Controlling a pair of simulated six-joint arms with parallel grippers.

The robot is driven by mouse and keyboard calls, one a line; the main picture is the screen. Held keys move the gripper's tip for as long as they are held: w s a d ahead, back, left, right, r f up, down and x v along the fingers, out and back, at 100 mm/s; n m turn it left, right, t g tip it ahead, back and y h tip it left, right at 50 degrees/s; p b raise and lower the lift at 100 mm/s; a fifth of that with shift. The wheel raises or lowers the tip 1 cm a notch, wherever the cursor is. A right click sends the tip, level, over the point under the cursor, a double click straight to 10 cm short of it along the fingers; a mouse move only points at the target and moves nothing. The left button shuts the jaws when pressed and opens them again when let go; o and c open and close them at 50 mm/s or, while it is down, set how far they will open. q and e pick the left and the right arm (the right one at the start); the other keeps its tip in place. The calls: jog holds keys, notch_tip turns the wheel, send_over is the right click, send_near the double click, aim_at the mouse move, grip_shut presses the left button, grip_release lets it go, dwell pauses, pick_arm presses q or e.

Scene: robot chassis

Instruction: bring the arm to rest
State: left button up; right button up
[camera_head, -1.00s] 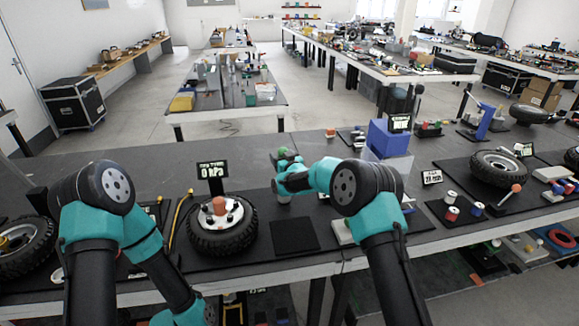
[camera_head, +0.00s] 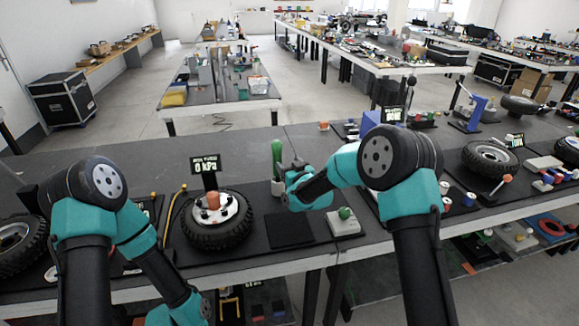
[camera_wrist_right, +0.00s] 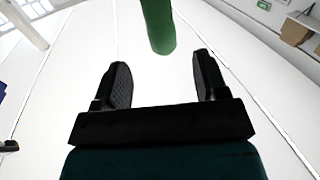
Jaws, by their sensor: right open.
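My right arm reaches in from the lower right in the head view, and its gripper (camera_head: 290,170) hangs over the workbench (camera_head: 150,160). In the right wrist view the two black fingers (camera_wrist_right: 160,77) stand wide apart with nothing between them. A green rounded upright object (camera_head: 277,155) stands just left of the gripper; in the wrist view its end (camera_wrist_right: 158,28) shows beyond the fingertips, apart from them. My left arm is at the lower left, bent down toward the bottom edge, and its gripper is out of view.
A tyre (camera_head: 217,222) with an orange knob lies left of the right gripper, below a 0 kPa display (camera_head: 205,165). A dark square mat (camera_head: 290,231) is empty. A white block (camera_head: 343,224) with a green knob stands beside it. A blue box (camera_head: 370,121) is partly behind my right arm.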

jog(key=shift+s, duration=0.1)
dwell(0.4)
jog(key=s+d+f+g, duration=0.1)
jog(key=s+f, duration=0.2)
jog(key=s+d+f+n+g, duration=0.1)
jog(key=s+d+f+g, duration=0.1)
jog(key=s+f, duration=0.2)
jog(key=s+d+f+g, duration=0.2)
jog(key=s+f, duration=0.2)
jog(key=shift+d+f+n+h, duration=0.1)
jog(key=shift+n+h, duration=0.3)
jog(key=s+d+f+m+g+h, duration=0.1)
jog(key=s+d+f+m+g, duration=0.2)
jog(key=s+f, duration=0.3)
jog(key=s+d+f+m+g+h, duration=0.1)
jog(key=s+d+f+g, duration=0.3)
jog(key=s, duration=1.2)
jog(key=s+d+f+m+g+h, duration=0.1)
jog(key=s+d+f+m+g, duration=0.2)
jog(key=s+d+f, duration=0.3)
jog(key=s+f+m, duration=0.1)
jog(key=s+f, duration=0.2)
jog(key=s, duration=0.2)
jog(key=shift+s+f+m+g, duration=0.2)
jog(key=shift+s+m+g, duration=0.1)
pick_arm(q)
jog(key=shift+o, duration=0.2)
